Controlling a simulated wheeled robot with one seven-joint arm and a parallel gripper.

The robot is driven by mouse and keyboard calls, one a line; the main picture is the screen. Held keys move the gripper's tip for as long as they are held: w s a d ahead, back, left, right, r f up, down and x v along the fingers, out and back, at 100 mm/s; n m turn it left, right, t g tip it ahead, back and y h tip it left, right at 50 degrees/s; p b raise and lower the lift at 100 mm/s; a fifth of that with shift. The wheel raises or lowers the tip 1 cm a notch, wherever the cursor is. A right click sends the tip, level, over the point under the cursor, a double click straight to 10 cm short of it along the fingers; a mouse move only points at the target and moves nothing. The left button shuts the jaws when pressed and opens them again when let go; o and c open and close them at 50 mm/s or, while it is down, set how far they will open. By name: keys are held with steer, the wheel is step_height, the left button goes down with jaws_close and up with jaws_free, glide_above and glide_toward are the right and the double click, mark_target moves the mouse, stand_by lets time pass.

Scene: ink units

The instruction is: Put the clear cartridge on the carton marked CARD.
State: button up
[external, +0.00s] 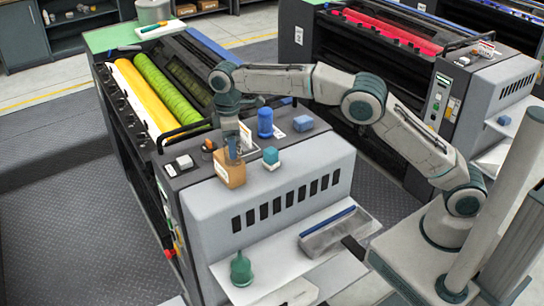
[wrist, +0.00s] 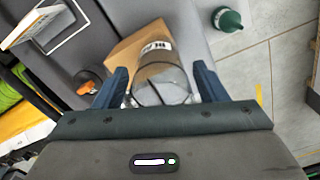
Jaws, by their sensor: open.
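The clear cartridge (wrist: 163,82) is a see-through cylinder between my gripper's two dark blue fingers in the wrist view. Brown cardboard and a black-and-white mark show through or beside it. The brown carton (wrist: 125,48) lies behind it in that view. In the external view the carton (external: 229,174) stands on the front of the grey press, with a white label whose text is too small to read. My gripper (wrist: 162,88) is open, one finger on each side of the cartridge. In the external view my gripper (external: 232,152) is right above the carton. The cartridge appears to be on the carton; its base contact is hidden.
A blue bottle (external: 265,123), a blue block (external: 303,123) and a teal-capped jar (external: 270,158) stand close to the carton's right. An orange-and-black round part (external: 208,149) is at its left. Below are a green bottle (external: 241,270) and a grey tray (external: 325,238) on a white shelf.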

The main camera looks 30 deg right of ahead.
step_height(320, 180, up, 11)
steer(key=p, duration=0.2)
stand_by(0.4)
steer(key=d+r+m+y, duration=0.1)
steer(key=d+r+m, duration=0.45)
steer(key=d, duration=0.95)
steer(key=s+d+r+m+t, duration=0.1)
steer(key=s+d+r, duration=0.1)
steer(key=d, duration=0.4)
steer(key=s+d+r+m+t, duration=0.1)
steer(key=s+d+r, duration=0.15)
steer(key=d, duration=0.35)
steer(key=s+d+f+m+t, duration=0.1)
steer(key=s+d+f+m, duration=0.1)
steer(key=s+d+f, duration=0.2)
steer(key=s+d+f+m, duration=0.2)
steer(key=s+d+f, duration=0.2)
steer(key=s, duration=0.7)
steer(key=s+d+f+m+t, duration=0.1)
steer(key=s+d+f+m, duration=0.1)
steer(key=s+d+f, duration=0.3)
steer(key=s+d, duration=0.2)
steer(key=s, duration=0.1)
steer(key=shift+t+h, duration=0.3)
steer(key=shift+h, duration=0.1)
